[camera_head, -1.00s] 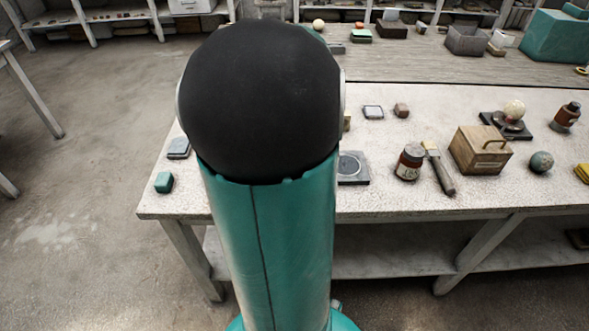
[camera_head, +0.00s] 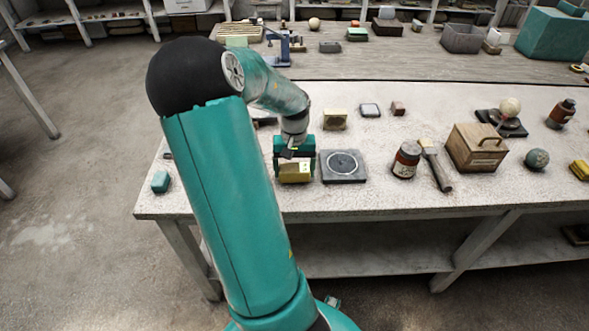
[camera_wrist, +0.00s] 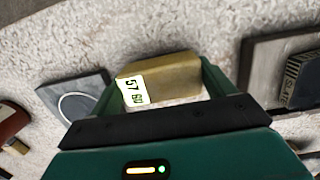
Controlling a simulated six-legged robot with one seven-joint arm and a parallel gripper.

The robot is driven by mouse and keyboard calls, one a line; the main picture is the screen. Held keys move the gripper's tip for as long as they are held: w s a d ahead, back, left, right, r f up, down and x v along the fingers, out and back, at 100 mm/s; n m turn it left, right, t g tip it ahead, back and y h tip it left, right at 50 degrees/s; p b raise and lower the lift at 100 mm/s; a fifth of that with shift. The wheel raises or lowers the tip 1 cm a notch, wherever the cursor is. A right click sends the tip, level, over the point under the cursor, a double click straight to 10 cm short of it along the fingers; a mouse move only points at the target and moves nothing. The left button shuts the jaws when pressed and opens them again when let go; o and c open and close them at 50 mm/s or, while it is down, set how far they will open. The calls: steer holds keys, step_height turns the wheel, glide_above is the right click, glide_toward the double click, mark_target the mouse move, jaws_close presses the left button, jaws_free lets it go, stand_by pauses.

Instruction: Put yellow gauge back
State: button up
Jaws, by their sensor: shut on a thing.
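The yellow gauge is a small yellow block with a white label of dark digits; it is between my fingers in the wrist view (camera_wrist: 172,84) and also shows below my gripper in the head view (camera_head: 295,172). My gripper (camera_head: 294,158) is shut on it, with one finger at each end, as the wrist view (camera_wrist: 165,92) shows. It is over the near left part of the white table. I cannot tell whether the block touches the table.
A grey slab with a ring (camera_head: 343,165) lies just right of my gripper. A dark block lettered "SLATE" (camera_wrist: 300,78) is on the other side. A pale yellow block (camera_head: 335,120) stands behind. A brown jar (camera_head: 405,160), brush (camera_head: 434,165) and wooden box (camera_head: 477,148) are farther right.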

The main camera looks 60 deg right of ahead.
mark_target(294, 164)
steer(key=shift+f, duration=0.35)
steer(key=o, duration=0.8)
steer(key=r, duration=0.4)
steer(key=d+r, duration=0.1)
steer(key=r, duration=0.7)
steer(key=shift+w+d+r, duration=0.15)
steer(key=shift+w, duration=0.15)
